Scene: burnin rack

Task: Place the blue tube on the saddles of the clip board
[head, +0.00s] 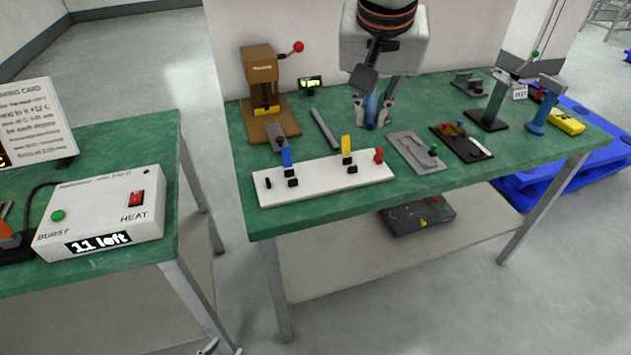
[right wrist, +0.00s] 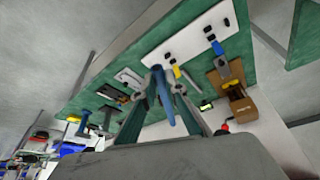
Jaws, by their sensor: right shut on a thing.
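The white clip board (head: 325,187) lies near the table's front edge, with a blue clip (head: 287,157), a yellow clip (head: 346,149), black saddle blocks and a red knob. My right gripper (head: 377,118) is over the table behind the board's right end, shut on the blue tube (head: 371,106). The tube points steeply down between the fingers, apart from the board. In the right wrist view the blue tube (right wrist: 163,98) shows between the fingertips, with the clip board (right wrist: 185,38) beyond. Small tips at the head view's bottom edge may be my left gripper (head: 222,349); its jaws are unclear.
A brown press (head: 260,75) and a grey rod (head: 324,130) are behind the board. A control box (head: 100,210) is on the left table.

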